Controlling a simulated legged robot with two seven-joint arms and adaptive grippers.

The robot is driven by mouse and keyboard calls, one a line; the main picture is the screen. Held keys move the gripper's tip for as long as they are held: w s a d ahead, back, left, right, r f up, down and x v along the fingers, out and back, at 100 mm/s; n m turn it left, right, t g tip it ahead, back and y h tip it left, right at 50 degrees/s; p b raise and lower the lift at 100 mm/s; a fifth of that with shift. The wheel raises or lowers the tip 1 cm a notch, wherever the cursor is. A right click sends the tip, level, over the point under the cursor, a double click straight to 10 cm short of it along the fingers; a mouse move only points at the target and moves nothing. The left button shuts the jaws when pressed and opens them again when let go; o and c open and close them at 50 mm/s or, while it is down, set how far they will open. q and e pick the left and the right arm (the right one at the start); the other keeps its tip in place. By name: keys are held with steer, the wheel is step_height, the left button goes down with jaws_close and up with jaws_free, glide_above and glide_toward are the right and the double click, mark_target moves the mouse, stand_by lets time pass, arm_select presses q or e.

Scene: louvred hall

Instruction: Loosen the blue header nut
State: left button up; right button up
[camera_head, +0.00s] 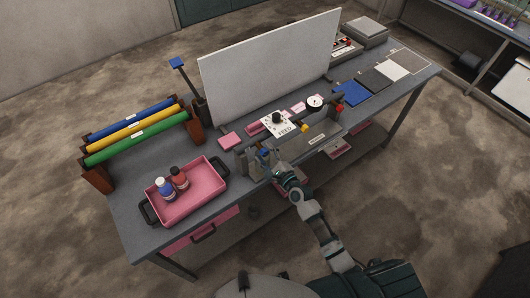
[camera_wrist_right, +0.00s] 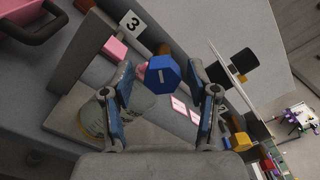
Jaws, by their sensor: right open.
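The blue header nut (camera_wrist_right: 162,76) is a faceted blue piece with a pale mark on its face, centred in the right wrist view. My right gripper (camera_wrist_right: 164,92) is open, with one blue-padded finger on each side of the nut. Gaps show between the fingers and the nut, so it is not gripped. In the head view my right gripper (camera_head: 270,164) is at the left end of the grey fixture (camera_head: 317,138), where the nut is small and partly hidden. My left gripper is not in view.
A pink tray (camera_head: 205,206) with two bottles stands left of the fixture. Blue, yellow and green rolls (camera_head: 135,141) lie on a rack at the far left. A white upright panel (camera_head: 270,70) stands behind. A black knob (camera_wrist_right: 244,58) is close right of the gripper.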

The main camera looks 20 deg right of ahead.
mark_target(266, 154)
steer(key=shift+s+d, duration=0.15)
steer(key=shift+s, duration=0.05)
steer(key=v, duration=0.5)
steer(key=shift+s+r+p, duration=0.15)
steer(key=shift+s+p, duration=0.1)
steer(key=shift+p, duration=0.15)
steer(key=shift+s+d, duration=0.15)
steer(key=shift+s, duration=0.2)
steer(key=v, duration=1.2)
